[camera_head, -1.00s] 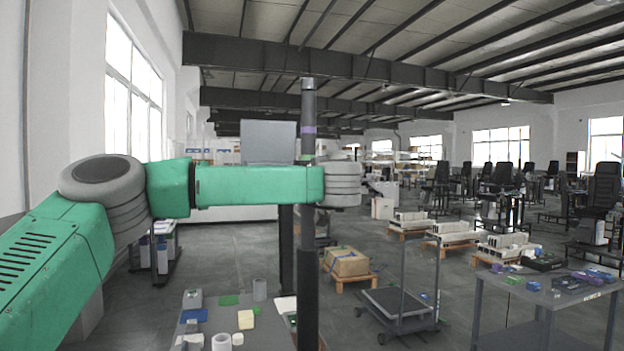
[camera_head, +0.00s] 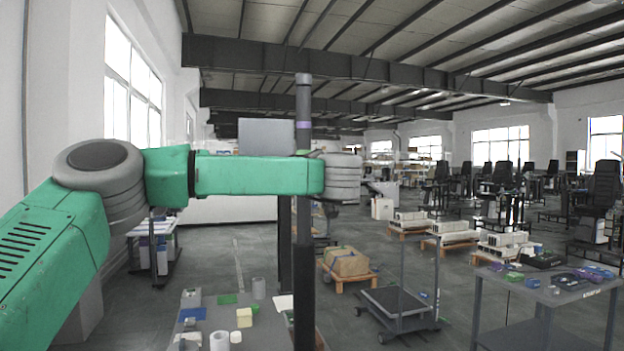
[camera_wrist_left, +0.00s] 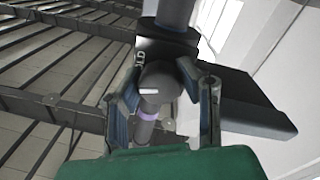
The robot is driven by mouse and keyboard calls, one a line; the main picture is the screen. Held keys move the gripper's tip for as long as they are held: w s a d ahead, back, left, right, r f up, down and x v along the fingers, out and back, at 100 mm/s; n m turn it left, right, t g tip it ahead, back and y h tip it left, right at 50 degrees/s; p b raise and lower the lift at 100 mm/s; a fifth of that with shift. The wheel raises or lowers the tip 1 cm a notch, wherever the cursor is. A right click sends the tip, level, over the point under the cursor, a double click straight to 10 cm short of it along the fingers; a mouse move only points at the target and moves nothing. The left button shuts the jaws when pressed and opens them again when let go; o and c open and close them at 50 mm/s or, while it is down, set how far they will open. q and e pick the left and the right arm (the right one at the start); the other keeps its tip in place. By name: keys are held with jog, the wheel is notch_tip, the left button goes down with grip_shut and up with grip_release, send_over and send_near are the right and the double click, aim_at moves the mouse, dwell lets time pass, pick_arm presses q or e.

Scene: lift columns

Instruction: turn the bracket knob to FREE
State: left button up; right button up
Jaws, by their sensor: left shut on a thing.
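A dark upright column (camera_head: 304,240) with a purple band (camera_head: 303,126) stands ahead of me in the head view. In the left wrist view, the rounded grey bracket knob (camera_wrist_left: 161,78) has a short white mark on it. It sits in front of a dark bracket (camera_wrist_left: 170,45), where the letters "LD" show; the rest of the label is hidden. My left gripper (camera_wrist_left: 159,72) is shut on the knob, with one finger on each side. In the head view its fingers are hidden behind my wrist and the column. My right gripper is not in view.
A grey table (camera_head: 245,338) with small blocks and cups stands low in front. A flat cart (camera_head: 397,305) and a boxed pallet (camera_head: 346,262) stand right of the column. Another table (camera_head: 530,302) with small parts is at the right. Open floor lies between them.

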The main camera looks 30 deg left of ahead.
pick_arm(q)
jog(key=n+b, duration=0.3)
jog(key=n, duration=0.2)
jog(key=shift+f+n+y+b, duration=0.15)
jog(key=shift+n+y+b, duration=0.15)
jog(key=shift+n+b, duration=0.1)
jog(key=n+b, duration=0.4)
jog(key=n, duration=0.1)
jog(key=shift+f+n, duration=0.15)
jog(key=shift+n, duration=0.25)
jog(key=n+b, duration=0.1)
jog(key=n, duration=0.1)
jog(key=shift+n+y+b, duration=0.3)
jog(key=shift+b, duration=0.1)
jog(key=shift+r+n+g+b, duration=0.2)
jog(key=shift+n+g+b, duration=0.1)
jog(key=shift+n, duration=0.3)
jog(key=shift+r, duration=0.2)
jog(key=o, duration=1.2)
jog(key=shift+s, duration=0.1)
jog(key=shift+c, duration=0.2)
jog(key=shift+s, duration=0.15)
